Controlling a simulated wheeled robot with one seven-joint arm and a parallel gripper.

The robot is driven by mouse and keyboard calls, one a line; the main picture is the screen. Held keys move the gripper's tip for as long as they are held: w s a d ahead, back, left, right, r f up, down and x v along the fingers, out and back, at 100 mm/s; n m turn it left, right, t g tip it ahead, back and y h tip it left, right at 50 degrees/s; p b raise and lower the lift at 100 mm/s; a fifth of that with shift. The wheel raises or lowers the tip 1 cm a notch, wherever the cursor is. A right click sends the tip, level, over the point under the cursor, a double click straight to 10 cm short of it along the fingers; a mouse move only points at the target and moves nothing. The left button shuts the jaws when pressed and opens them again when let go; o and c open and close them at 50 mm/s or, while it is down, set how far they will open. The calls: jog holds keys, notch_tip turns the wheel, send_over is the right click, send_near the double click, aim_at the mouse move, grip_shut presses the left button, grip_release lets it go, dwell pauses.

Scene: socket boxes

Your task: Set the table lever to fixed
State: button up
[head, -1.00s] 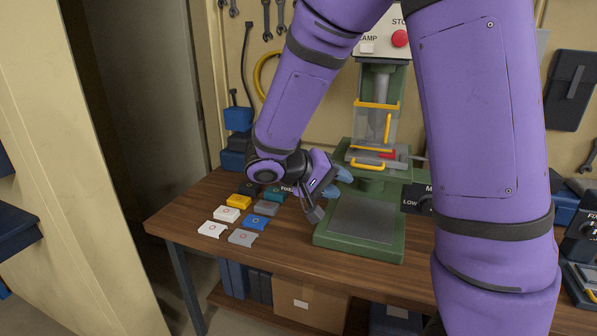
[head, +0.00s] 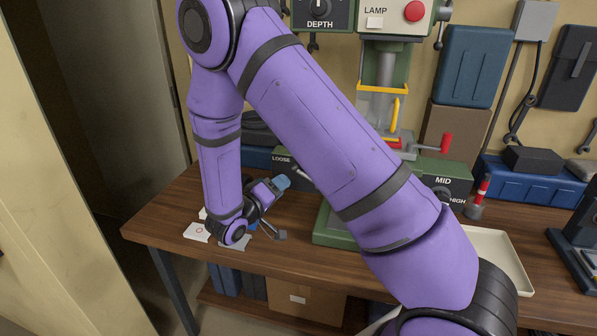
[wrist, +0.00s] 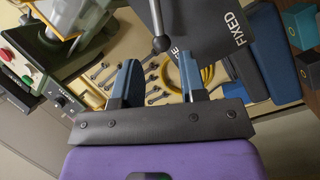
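The table lever is a metal rod with a dark ball knob (wrist: 160,43) in the wrist view, ahead of my fingers and apart from them. Its knob is beside the partly visible LOOSE lettering on a dark panel (wrist: 205,28), away from the word FIXED. In the head view the LOOSE label (head: 281,160) shows left of my arm, with part of the pale rod (head: 302,172) beside it; my arm hides the FIXED side. My gripper (head: 281,208) is open and empty, low over the table's left part. Its two blue fingers (wrist: 159,80) stand apart in the wrist view.
The green drill press base (head: 330,228) stands right of my gripper, partly behind my arm. A red-handled lever (head: 446,143) and a pale tray (head: 497,255) are further right.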

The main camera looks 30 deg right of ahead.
jog(key=x, duration=0.9)
jog(key=shift+d, duration=0.15)
grip_shut()
